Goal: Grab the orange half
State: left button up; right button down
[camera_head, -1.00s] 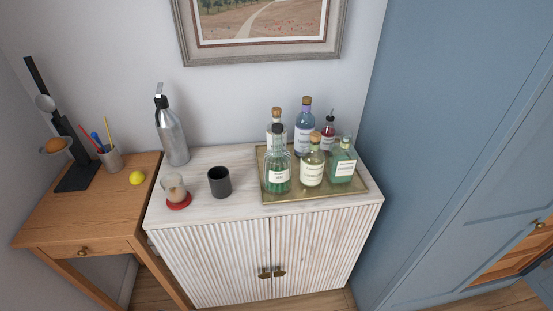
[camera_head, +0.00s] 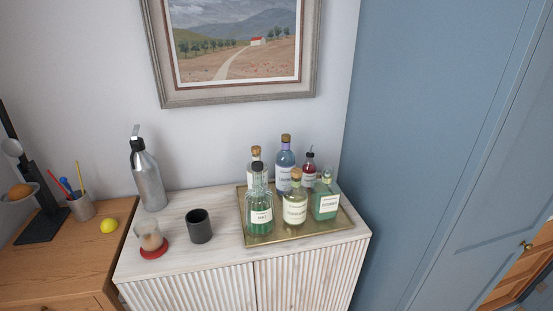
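An orange, rounded fruit piece (camera_head: 20,190) sits in the cup of a black stand (camera_head: 42,222) on the wooden side table, at the far left of the head view. It looks like the orange half, but its cut face cannot be made out. A pale round part (camera_head: 12,148) of the stand is above it. Neither of my grippers is in view.
A yellow lemon (camera_head: 109,226) and a holder with coloured sticks (camera_head: 81,207) are on the wooden table (camera_head: 75,262).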

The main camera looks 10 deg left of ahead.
aim_at(18, 192)
jog(key=u, duration=1.35)
jog(key=i, duration=0.95)
jog(key=z, duration=0.4)
